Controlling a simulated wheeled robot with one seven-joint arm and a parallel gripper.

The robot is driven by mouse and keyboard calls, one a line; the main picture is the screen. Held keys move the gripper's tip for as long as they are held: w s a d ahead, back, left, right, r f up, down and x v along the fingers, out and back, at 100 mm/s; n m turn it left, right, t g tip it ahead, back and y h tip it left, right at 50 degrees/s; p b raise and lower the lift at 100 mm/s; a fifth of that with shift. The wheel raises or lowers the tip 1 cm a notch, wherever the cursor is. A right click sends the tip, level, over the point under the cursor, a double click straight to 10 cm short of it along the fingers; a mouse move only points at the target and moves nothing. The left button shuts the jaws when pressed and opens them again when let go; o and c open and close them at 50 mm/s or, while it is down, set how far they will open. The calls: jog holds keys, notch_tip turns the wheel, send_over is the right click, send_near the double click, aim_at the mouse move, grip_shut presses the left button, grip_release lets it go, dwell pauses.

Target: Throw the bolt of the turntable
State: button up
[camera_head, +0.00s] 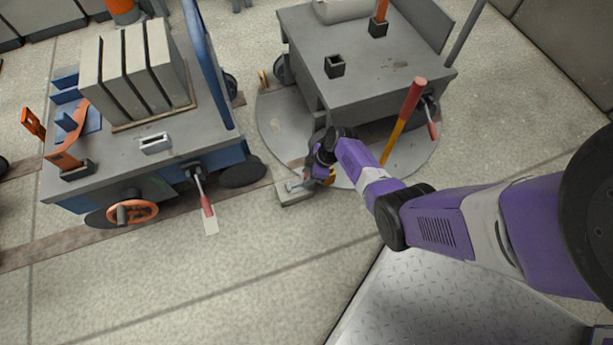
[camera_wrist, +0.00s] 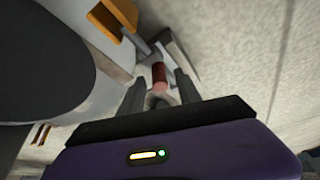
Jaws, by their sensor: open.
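The turntable (camera_head: 275,128) is a round grey plate in the floor with a grey cart on it. At its near edge lies a pale block (camera_head: 293,196) with a small grey metal part on top, beside my gripper (camera_head: 309,182). In the wrist view my gripper (camera_wrist: 160,86) is open. A dark red grip (camera_wrist: 158,73) with a pinkish end shows between the fingers, and I cannot tell whether they touch it. Grey metal (camera_wrist: 180,55) lies beyond the grip. My wrist hides part of the bolt area in the head view.
The grey cart (camera_head: 345,50) stands above the turntable, with a red and yellow lever (camera_head: 404,118) at its near side. A blue-sided cart (camera_head: 225,140) with grey slabs stands to the left, with an orange handwheel (camera_head: 133,212). The floor (camera_head: 225,290) in front is clear.

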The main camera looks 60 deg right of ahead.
jog(key=shift+w+f, duration=0.1)
jog(key=shift+f, duration=0.2)
grip_shut()
dwell(1.3)
